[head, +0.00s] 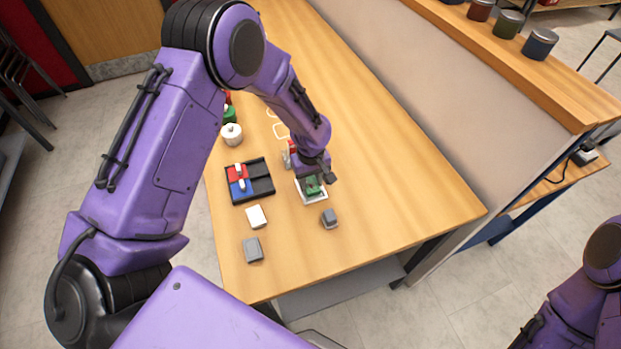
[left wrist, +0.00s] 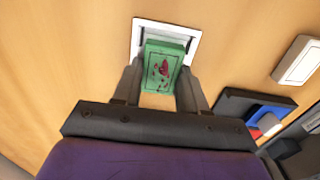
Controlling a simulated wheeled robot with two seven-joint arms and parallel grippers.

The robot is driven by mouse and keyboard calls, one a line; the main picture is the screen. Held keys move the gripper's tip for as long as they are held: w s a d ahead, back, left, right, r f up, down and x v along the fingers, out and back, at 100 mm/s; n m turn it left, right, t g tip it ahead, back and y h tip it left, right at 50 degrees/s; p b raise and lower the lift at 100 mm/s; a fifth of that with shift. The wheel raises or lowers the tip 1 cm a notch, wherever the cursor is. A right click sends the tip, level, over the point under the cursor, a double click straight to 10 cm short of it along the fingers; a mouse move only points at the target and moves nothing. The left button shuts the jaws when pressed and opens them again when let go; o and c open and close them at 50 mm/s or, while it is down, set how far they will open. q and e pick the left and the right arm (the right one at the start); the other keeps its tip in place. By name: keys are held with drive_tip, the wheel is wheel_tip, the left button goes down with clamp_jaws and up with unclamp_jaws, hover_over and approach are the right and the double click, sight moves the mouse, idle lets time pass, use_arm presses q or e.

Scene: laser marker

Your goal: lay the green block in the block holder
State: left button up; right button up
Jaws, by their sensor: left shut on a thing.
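The green block (head: 313,187) is held by my left gripper (head: 315,180), which is shut on it. In the left wrist view the block (left wrist: 162,62) lies between the two fingers and has dark red marks on its face. A white square frame, seemingly the block holder (head: 312,202), stands on the table under the block. In the left wrist view the holder's rim (left wrist: 165,25) shows around the far end of the block. I cannot tell whether the block touches the holder's floor. My right gripper is not in view.
A black tray (head: 262,187) with red and blue pieces lies left of the holder. A white block (head: 256,216) and grey blocks (head: 253,249) (head: 330,218) lie nearby. A white lidded jar (head: 232,134) stands farther back. A partition (head: 400,90) runs along the table's right side.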

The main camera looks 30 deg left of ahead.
sight(311, 184)
use_arm(q)
drive_tip(key=o, duration=1.2)
drive_tip(key=shift+w+r, duration=0.1)
drive_tip(key=shift+r, duration=0.3)
wheel_tip(311, 184, up, 10)
drive_tip(key=b, duration=0.2)
drive_tip(key=shift+f, duration=0.15)
